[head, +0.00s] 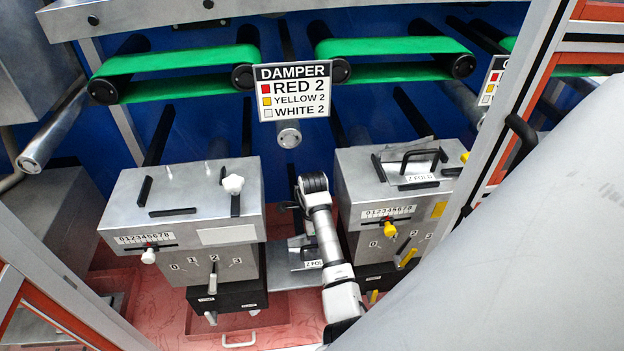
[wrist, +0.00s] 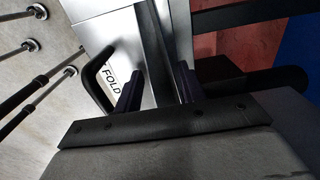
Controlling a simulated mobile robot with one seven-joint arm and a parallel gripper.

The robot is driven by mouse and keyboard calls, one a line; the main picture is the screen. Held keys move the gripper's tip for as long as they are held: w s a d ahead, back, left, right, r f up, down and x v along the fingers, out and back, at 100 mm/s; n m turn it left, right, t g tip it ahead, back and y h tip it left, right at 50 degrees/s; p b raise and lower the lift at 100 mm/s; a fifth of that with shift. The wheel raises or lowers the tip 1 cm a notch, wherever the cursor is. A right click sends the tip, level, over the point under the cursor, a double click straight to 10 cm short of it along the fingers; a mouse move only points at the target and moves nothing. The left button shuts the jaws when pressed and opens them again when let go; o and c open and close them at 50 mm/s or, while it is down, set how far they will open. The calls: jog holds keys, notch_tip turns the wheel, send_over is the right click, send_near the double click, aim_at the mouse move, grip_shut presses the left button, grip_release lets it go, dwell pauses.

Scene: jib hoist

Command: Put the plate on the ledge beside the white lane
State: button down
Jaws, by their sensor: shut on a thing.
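The plate is bare metal with a black handle and a label ending in "FOLD". In the wrist view the plate (wrist: 97,16) stands between the two dark fingers of my gripper (wrist: 158,86), which is shut on it. In the head view a metal plate (head: 296,256) with a black handle and a "Z FOLD" label shows just left of my arm, low between the two machine boxes. My gripper is mostly hidden there. The white lane box (head: 185,197), with white knobs, is to its left. A grey flat surface (head: 288,279), perhaps the ledge, lies under the plate; contact cannot be told.
The yellow-knobbed box (head: 385,222) stands close on the right, with another handled "Z FOLD" plate (head: 428,165) on top. Green belts (head: 395,46) and a damper sign (head: 295,91) are behind. The gap between the boxes is narrow. A red floor tray (head: 238,326) is below.

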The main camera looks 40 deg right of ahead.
jog(key=shift+f, duration=1.8)
jog(key=shift+f, duration=0.15)
jog(key=c, duration=0.8)
grip_release()
jog(key=shift+c, duration=0.2)
jog(key=shift+r+b, duration=1.1)
jog(key=shift+r, duration=2.8)
